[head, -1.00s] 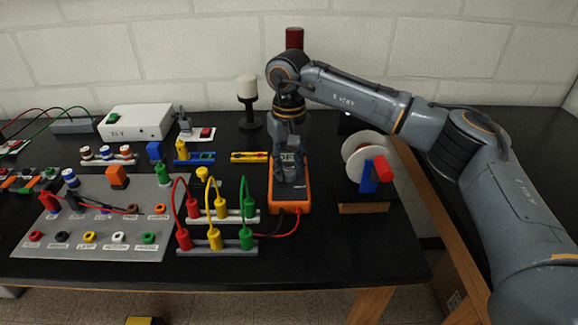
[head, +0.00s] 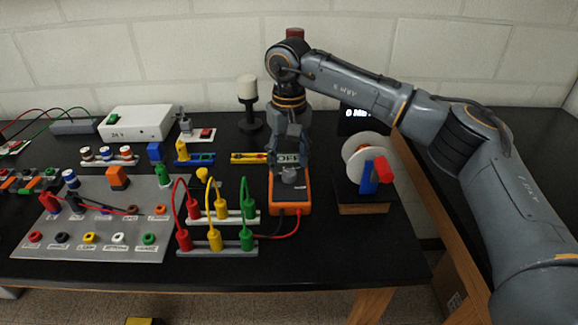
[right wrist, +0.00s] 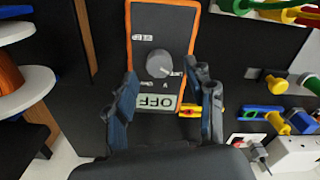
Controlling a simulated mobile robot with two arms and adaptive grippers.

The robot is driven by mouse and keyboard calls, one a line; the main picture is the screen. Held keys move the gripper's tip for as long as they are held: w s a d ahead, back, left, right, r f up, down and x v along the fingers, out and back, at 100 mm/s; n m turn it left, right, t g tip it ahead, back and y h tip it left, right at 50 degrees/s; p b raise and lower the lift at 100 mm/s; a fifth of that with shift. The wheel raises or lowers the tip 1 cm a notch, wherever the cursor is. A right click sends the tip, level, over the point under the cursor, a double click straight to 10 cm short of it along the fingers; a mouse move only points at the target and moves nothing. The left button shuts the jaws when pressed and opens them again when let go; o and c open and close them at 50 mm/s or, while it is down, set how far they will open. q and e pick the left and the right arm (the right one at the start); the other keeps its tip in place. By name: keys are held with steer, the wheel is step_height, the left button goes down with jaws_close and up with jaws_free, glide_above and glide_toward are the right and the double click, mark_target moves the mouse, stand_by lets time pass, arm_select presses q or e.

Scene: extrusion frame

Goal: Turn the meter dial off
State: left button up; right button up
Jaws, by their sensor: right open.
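The orange meter (head: 305,205) stands on the black bench, with red and black leads at its near end. Its display (head: 287,158) reads OFF. In the right wrist view the display (right wrist: 156,102) also reads OFF, upside down. The round grey dial (head: 289,175) is uncovered, and it also shows in the right wrist view (right wrist: 160,64). My right gripper (head: 289,142) is above the far part of the meter, clear of the dial. Its fingers (right wrist: 163,76) are open with nothing between them. My left gripper is not in view.
A white spool on a stand (head: 368,150) is close to the right of the meter. Red, yellow and green plugs with cables (head: 215,215) are close on its left. A grey terminal panel (head: 95,245) lies farther left. The bench's near edge strip is clear.

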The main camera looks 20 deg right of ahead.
mark_target(289, 172)
step_height(289, 172, up, 10)
stand_by(0.3)
steer(key=shift+f, duration=0.1)
